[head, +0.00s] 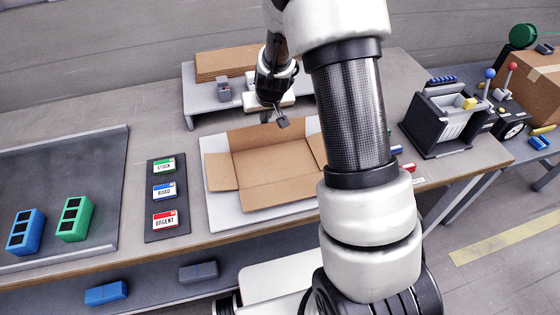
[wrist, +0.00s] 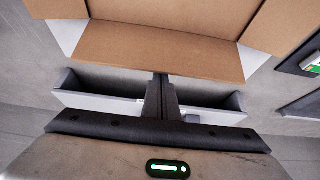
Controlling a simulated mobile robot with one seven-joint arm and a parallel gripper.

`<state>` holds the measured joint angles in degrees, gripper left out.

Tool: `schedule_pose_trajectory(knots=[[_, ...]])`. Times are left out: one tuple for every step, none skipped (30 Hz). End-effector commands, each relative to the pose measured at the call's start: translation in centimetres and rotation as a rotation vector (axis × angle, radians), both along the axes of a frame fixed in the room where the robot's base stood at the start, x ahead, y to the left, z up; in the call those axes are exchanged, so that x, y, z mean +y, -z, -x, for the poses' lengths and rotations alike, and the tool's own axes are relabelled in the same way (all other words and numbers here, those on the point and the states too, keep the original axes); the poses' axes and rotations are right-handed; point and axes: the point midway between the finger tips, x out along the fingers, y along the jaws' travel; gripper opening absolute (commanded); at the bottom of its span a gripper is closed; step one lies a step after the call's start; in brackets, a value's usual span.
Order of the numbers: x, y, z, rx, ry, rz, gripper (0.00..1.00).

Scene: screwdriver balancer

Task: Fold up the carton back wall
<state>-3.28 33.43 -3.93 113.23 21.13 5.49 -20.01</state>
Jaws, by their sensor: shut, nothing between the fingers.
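The open brown carton (head: 278,170) lies on a white board in the middle of the table, its flaps spread around the base. Its back wall (head: 255,136) is the panel on the far side; it also shows in the wrist view (wrist: 155,52). I cannot tell its exact tilt. My gripper (head: 283,122) is shut and empty at the far edge of the back wall. In the wrist view my fingertips (wrist: 161,76) are together, overlapping that panel's edge; whether they touch it is unclear.
A grey shelf (head: 205,103) with flat brown sheets (head: 222,65) stands close behind the carton. A dark pad (head: 154,200) with STOCK, ROAD and URGENT cards lies to the left. A dark tool stand (head: 440,130) is at the right. My arm hides the carton's right side.

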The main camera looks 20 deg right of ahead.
Motion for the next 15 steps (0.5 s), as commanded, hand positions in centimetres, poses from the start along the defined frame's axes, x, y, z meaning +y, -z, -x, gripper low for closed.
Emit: schedule_pose_trajectory(knots=[[0.0, -0.1, 0.0, -0.002, 0.000, 0.000, 0.00], [0.0, -0.1, 0.0, -0.003, 0.000, 0.000, 0.00], [0.0, -0.1, -0.1, -0.003, 0.000, 0.001, 0.00], [0.0, -0.1, -0.1, -0.004, 0.000, 0.001, 0.00], [0.0, -0.1, -0.1, -0.004, 0.000, 0.001, 0.00], [-0.1, -0.2, -0.1, -0.004, 0.000, 0.001, 0.00], [-0.1, -0.2, -0.1, -0.005, 0.000, 0.001, 0.00], [-0.1, -0.2, -0.2, -0.005, 0.000, 0.001, 0.00], [-0.1, -0.2, -0.3, -0.005, 0.000, 0.001, 0.00], [-0.1, -0.2, -0.4, -0.005, 0.000, 0.001, 0.00], [-0.1, -0.2, -0.5, -0.005, 0.001, 0.000, 0.00], [-0.1, -0.2, -0.8, -0.005, 0.001, 0.000, 0.00], [-0.1, -0.2, -0.9, -0.005, 0.001, 0.000, 0.00], [-0.1, -0.2, -1.1, -0.005, 0.001, 0.000, 0.00], [-0.1, -0.2, -1.3, -0.005, 0.001, 0.002, 0.00]])
